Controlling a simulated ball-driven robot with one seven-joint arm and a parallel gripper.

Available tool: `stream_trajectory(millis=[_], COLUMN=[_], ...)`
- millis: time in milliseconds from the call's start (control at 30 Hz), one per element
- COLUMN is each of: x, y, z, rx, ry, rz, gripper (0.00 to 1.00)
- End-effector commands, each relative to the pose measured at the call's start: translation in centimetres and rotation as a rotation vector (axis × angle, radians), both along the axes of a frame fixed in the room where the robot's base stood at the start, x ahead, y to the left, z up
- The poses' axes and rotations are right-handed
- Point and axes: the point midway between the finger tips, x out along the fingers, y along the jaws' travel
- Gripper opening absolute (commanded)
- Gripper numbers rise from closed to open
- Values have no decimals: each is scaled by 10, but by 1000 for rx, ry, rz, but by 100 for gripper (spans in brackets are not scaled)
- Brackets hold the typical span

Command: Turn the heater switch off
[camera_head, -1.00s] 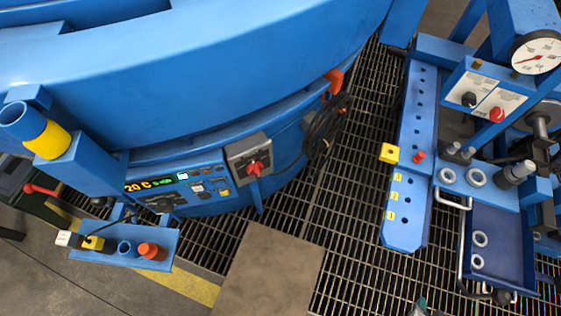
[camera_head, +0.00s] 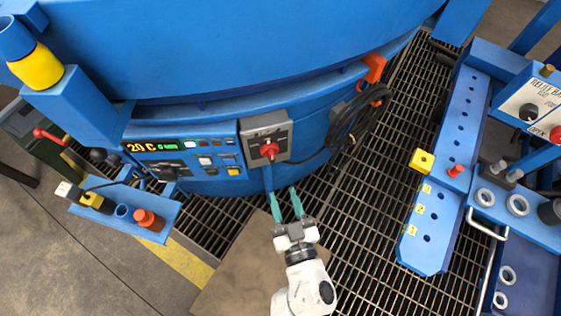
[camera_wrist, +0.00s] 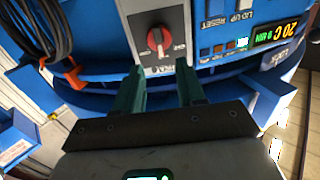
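The heater switch (camera_head: 269,149) is a red rotary knob on a grey plate (camera_head: 278,133) on the front of the blue furnace. In the wrist view the red knob (camera_wrist: 154,38) stands upright on its plate, with small labels to either side that are too small to read. My gripper (camera_head: 286,192) has teal fingers, spread apart and empty. It is below and in front of the knob, not touching it. In the wrist view the fingers of my gripper (camera_wrist: 160,80) point toward the plate, with the knob above the gap between them.
Left of the switch is a control panel (camera_head: 188,160) with a lit display reading 20 C. A coiled black cable (camera_head: 358,125) hangs to the right under an orange hook (camera_head: 375,68). A blue perforated beam (camera_head: 447,170) stands farther right. Open grating lies between.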

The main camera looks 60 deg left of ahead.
Motion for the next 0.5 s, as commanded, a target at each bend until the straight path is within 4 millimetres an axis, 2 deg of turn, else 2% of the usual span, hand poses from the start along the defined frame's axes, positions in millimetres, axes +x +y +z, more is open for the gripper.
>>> stream_trajectory(millis=[300, 500], x=[15, 22], y=[54, 82], z=[-1, 0], rx=[2, 1], ry=[-1, -1], rz=[-3, -4], gripper=[39, 39])
